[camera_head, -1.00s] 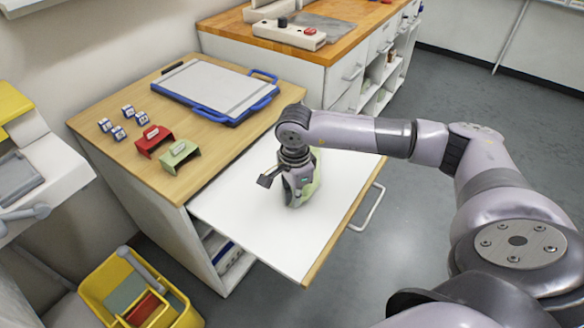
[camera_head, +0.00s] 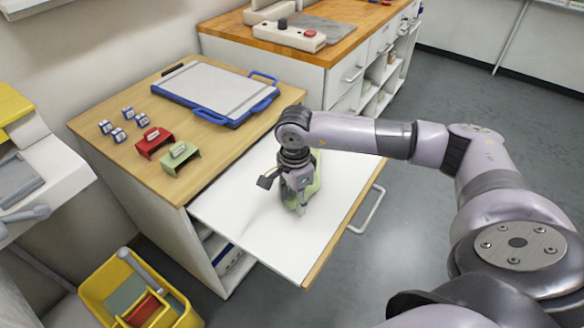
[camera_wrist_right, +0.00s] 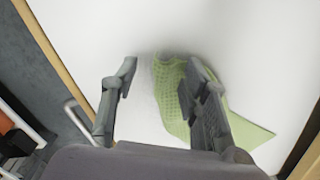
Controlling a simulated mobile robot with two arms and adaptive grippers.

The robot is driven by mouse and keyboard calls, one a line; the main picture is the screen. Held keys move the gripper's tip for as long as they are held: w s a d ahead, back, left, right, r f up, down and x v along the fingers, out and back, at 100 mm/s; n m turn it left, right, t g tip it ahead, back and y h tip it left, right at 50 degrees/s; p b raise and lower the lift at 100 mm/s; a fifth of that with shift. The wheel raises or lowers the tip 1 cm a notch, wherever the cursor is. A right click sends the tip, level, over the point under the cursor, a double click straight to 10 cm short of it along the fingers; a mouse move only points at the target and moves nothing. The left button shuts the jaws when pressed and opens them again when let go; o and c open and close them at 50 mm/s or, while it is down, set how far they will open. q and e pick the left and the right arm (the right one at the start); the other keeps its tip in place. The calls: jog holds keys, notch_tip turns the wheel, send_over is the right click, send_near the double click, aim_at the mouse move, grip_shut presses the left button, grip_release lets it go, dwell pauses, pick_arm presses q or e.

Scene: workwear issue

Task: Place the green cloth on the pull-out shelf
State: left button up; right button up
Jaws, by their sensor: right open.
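The pull-out shelf (camera_head: 250,220) is drawn out from the wooden-topped cabinet, with a bare white top. The green cloth (camera_head: 313,188) is on the shelf, partly hidden behind my right gripper (camera_head: 296,204). In the right wrist view the green cloth (camera_wrist_right: 172,108) lies crumpled against the white shelf (camera_wrist_right: 265,60), with a flat corner spreading to the right. My right gripper (camera_wrist_right: 160,76) is open; the cloth shows between its fingers and beyond the right finger. Whether a finger still touches the cloth, I cannot tell. My left gripper is out of view.
The cabinet top (camera_head: 225,155) holds a blue-edged board (camera_head: 215,90), a red stand (camera_head: 153,140), a green stand (camera_head: 180,156) and several small blue-white blocks. A yellow bin (camera_head: 100,285) stands on the floor at lower left. The shelf's handle (camera_head: 368,210) sticks out on the right.

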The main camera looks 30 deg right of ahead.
jog(key=s+a+r+p, duration=0.1)
jog(key=r+p, duration=0.1)
jog(key=r, duration=0.3)
jog(key=s+a+r+p, duration=0.1)
jog(key=s+r+p, duration=0.1)
jog(key=r+p, duration=0.1)
jog(key=shift+s+r+p, duration=0.25)
jog(key=shift+r+p, duration=0.05)
jog(key=shift+r, duration=0.55)
